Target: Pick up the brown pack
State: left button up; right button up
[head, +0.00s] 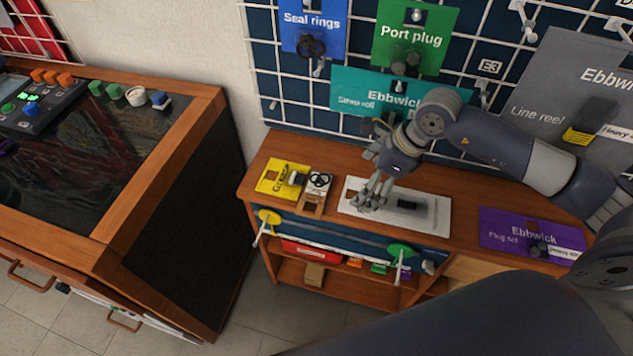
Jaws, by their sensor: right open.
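A small brown pack (314,274) stands on the lower shelf of the wooden bench, below the front edge of the top. Another small pack with a brown lower part (311,204) and a black ring-shaped item on its pale upper part lies on the bench top, beside a yellow pack. I cannot tell which of the two is the one named. My right gripper (370,198) is open, pointing down over the left part of a white mat, to the right of the pack on the top. No object shows between its fingers. My left gripper is not in view.
The yellow pack (283,179) lies at the bench's left end. The white mat (428,222) bears a dark item. A purple pack (531,235) lies at the right. Yellow (266,222) and green (399,252) tags hang at the front edge. A wire grid with packs stands behind.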

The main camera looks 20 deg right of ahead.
aim_at(317, 185)
jog(key=w+a, duration=0.1)
jog(key=a, duration=0.1)
jog(key=w+a+p, duration=0.1)
jog(key=a, duration=0.1)
jog(key=shift+w, duration=0.4)
jog(key=w+a+p, duration=0.1)
jog(key=w+a, duration=0.1)
jog(key=shift+a, duration=0.4)
jog(key=shift+w+a, duration=0.3)
jog(key=shift+a, duration=0.15)
jog(key=x, duration=0.4)
jog(key=shift+p, duration=0.4)
jog(key=shift+w+a+f, duration=0.1)
jog(key=shift+f, duration=0.4)
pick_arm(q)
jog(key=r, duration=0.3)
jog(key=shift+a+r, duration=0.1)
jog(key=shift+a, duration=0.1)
pick_arm(e)
jog(key=c, duration=0.8)
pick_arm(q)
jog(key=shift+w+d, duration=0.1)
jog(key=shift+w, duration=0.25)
pick_arm(e)
jog(key=shift+c, duration=0.2)
jog(key=shift+s+f, duration=0.15)
jog(key=shift+s, duration=0.1)
jog(key=shift+c, duration=0.4)
